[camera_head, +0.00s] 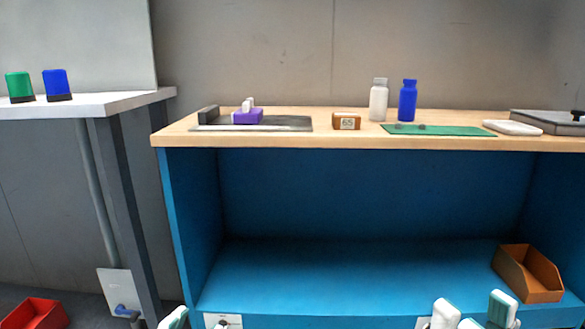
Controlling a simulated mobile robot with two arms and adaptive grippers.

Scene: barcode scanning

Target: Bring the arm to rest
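My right gripper (474,310) shows at the bottom right edge. Its white and teal fingertips stand apart with nothing visible between them, in front of the blue bench and below its wooden top. Of my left gripper only a white and teal tip (174,318) shows at the bottom edge, left of centre. The rest of it is cut off by the frame, so its opening is hidden. Both grippers are well away from the items on the bench top.
The wooden bench top (280,140) holds a purple box (248,117), orange box (346,121), white bottle (378,102), blue bottle (407,103) and green mat (460,131). An orange bin (530,273) stands on the lower shelf. A red bin (35,314) is bottom left.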

